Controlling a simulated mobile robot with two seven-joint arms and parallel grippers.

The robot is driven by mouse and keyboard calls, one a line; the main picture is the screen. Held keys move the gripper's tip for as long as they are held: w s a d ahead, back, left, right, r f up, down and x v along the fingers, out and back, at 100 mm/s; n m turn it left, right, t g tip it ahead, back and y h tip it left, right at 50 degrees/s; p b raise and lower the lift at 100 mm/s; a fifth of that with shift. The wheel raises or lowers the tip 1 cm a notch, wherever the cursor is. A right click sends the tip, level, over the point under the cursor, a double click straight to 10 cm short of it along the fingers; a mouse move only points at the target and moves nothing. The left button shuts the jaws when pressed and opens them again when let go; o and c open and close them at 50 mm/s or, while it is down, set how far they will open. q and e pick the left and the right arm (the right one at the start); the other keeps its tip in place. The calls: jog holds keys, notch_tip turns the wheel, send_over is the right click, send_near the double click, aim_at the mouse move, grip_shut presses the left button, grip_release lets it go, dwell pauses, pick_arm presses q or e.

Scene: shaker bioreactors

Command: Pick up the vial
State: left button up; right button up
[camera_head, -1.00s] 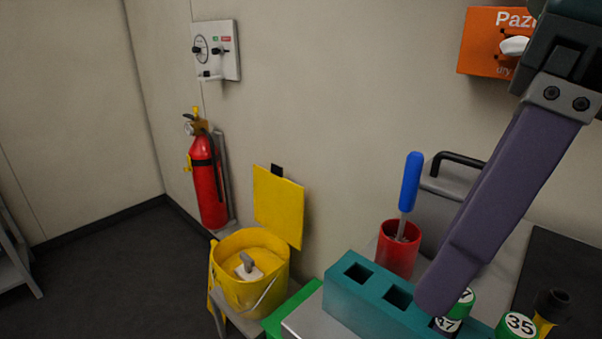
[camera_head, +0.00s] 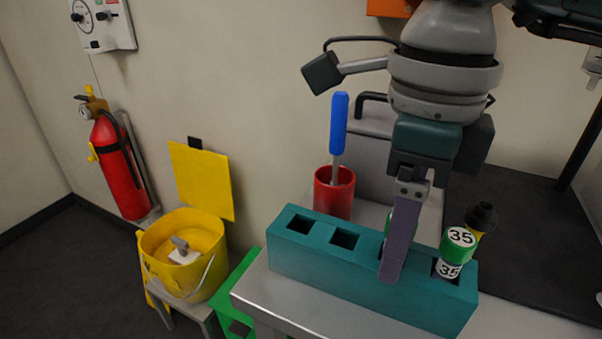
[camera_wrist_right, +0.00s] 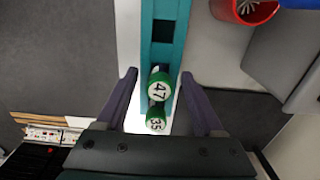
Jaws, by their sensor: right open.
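Two green-capped vials stand in the teal rack (camera_head: 300,258). The vial marked 35 (camera_head: 461,240) is in the right end slot; in the right wrist view it shows (camera_wrist_right: 156,125) at the bottom of the row. The vial marked 47 (camera_wrist_right: 160,88) is beside it; in the head view it is mostly hidden behind my finger. My right gripper (camera_head: 398,250) points down over the rack and is open. In the right wrist view its purple fingers (camera_wrist_right: 158,76) lie on either side of the rack, with the 47 vial between them. My left gripper is not in view.
Two rack slots on the left are empty. A red cup (camera_head: 334,193) with a blue-handled brush stands behind the rack. A black-and-yellow object (camera_head: 482,216) is behind the 35 vial. A yellow bucket (camera_head: 183,265) with raised lid stands left of the table.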

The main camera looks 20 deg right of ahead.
grip_shut()
dwell(0.6)
